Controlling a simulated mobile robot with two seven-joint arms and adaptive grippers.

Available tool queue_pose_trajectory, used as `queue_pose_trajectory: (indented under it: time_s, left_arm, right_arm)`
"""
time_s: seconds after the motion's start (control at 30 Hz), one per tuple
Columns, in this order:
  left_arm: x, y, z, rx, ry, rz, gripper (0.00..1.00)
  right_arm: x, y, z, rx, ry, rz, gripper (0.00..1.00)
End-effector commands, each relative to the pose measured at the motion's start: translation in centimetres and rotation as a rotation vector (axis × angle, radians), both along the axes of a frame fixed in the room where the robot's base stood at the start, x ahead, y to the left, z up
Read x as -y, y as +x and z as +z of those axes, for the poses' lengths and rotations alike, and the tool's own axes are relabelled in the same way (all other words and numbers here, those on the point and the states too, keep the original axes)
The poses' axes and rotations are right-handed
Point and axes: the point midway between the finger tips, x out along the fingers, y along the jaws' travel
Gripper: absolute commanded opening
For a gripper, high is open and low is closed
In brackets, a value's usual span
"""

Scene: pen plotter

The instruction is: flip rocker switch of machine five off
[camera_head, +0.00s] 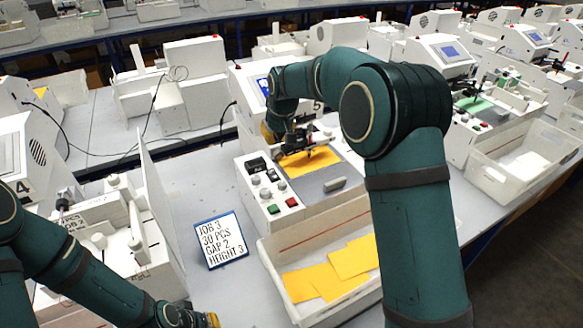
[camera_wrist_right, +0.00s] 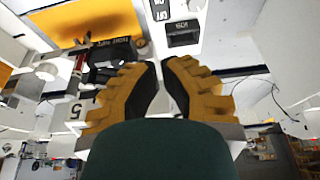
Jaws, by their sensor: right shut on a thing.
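Machine five (camera_head: 245,90) is a white plotter in the middle of the head view, with a "5" on its body and a blue screen. My left gripper (camera_head: 212,320) is at the bottom edge, mostly hidden.
A yellow sheet (camera_head: 310,161) lies on machine five's bed. A white bin (camera_head: 290,262) with yellow sheets stands in front. Machine four (camera_head: 35,150) is at left.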

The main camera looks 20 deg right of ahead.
Motion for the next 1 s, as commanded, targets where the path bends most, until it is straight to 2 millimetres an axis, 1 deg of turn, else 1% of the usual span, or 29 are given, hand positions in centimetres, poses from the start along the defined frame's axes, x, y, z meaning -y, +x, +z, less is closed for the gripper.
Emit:
queue_pose_trajectory:
  time_s: [0.07, 0.33, 0.47, 0.57, 1.0]
  left_arm:
    - [0.0, 0.0, 0.0, 0.000, 0.001, 0.000, 0.00]
    - [0.0, 0.0, 0.0, 0.000, 0.000, 0.000, 0.00]
    - [0.0, 0.0, 0.0, 0.000, 0.000, 0.000, 0.00]
    - [0.0, 0.0, 0.0, 0.000, 0.000, -0.001, 0.00]
    - [0.0, 0.0, 0.0, 0.000, 0.000, -0.001, 0.00]
  right_arm:
    - [-0.2, 0.1, 0.1, 0.001, 0.000, 0.003, 0.00]
    - [-0.1, 0.1, 0.0, 0.000, 0.001, 0.001, 0.00]
    - [-0.2, 0.3, -0.7, -0.001, -0.001, 0.001, 0.00]
    - [-0.2, 0.7, -2.0, -0.003, -0.001, 0.000, 0.00]
    - [-0.8, 3.6, -9.8, -0.001, 0.000, 0.000, 0.00]
